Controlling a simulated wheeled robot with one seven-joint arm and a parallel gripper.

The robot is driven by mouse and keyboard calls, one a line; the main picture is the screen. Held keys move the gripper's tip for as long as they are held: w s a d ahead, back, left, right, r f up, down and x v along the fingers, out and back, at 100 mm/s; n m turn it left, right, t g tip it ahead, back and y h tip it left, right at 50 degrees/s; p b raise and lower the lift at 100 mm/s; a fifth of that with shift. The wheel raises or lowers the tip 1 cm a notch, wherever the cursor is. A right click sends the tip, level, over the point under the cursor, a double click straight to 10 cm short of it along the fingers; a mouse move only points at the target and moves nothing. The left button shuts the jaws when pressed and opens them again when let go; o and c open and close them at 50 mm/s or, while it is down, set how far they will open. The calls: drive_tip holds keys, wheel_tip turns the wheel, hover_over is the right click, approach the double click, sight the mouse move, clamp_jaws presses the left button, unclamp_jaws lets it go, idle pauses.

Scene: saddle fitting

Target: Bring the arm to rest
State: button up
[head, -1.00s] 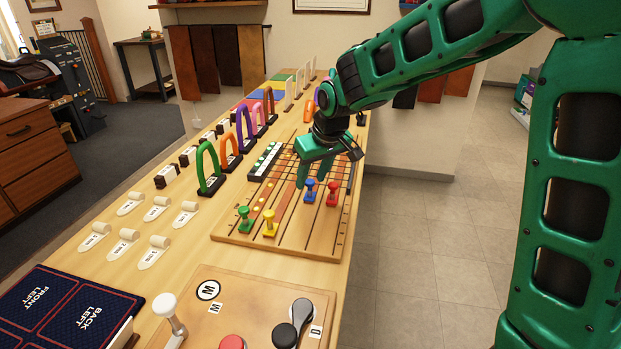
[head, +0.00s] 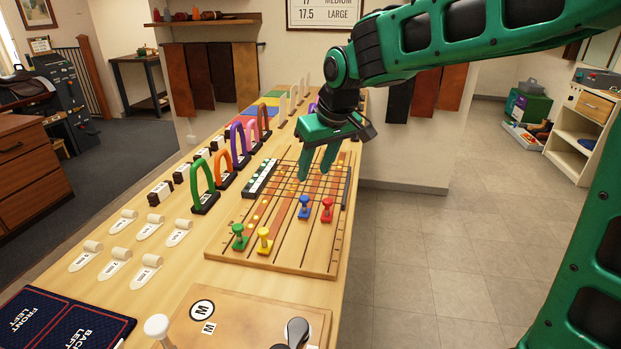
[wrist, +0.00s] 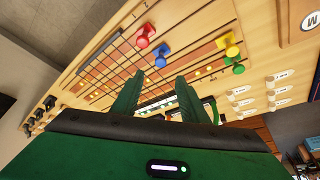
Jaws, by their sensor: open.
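My gripper (head: 316,162) is open and empty, with its fingers pointing down above the slotted wooden board (head: 225,252) on the long bench. In the wrist view its two green fingers (wrist: 155,100) stand apart with nothing between them. Blue (head: 304,208) and red (head: 327,209) pegs stand on the board nearer the camera than the fingers. Green (head: 240,237) and yellow (head: 264,240) pegs stand at its near left. All of these pegs also show in the wrist view, beyond the fingertips.
Coloured arches, including a green one (head: 204,186), line the bench's left side. White labelled tags (head: 115,266) lie nearer. A lower wooden panel (head: 250,312) with knobs is at the front. Open floor (head: 430,240) lies right of the bench.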

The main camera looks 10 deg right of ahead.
drive_tip(key=shift+s+r, duration=0.1)
drive_tip(key=shift+r, duration=0.2)
drive_tip(key=shift+d, duration=0.1)
drive_tip(key=s+d+f+m+g+h, duration=0.1)
drive_tip(key=s+d+f+m, duration=0.15)
drive_tip(key=s+d, duration=0.6)
drive_tip(key=s+d+f+m+g+h, duration=0.1)
drive_tip(key=s+d+m, duration=0.35)
drive_tip(key=d, duration=0.75)
drive_tip(key=s+d+f+m+g, duration=0.1)
drive_tip(key=s+d+f+m, duration=0.1)
drive_tip(key=s, duration=0.8)
drive_tip(key=s+d+f+m+g, duration=0.1)
drive_tip(key=s+d+f+m, duration=0.1)
drive_tip(key=s, duration=0.9)
drive_tip(key=d+f, duration=0.1)
drive_tip(key=d, duration=0.1)
drive_tip(key=shift+d+f, duration=0.2)
drive_tip(key=shift+d, duration=0.2)
drive_tip(key=shift+w, duration=0.1)
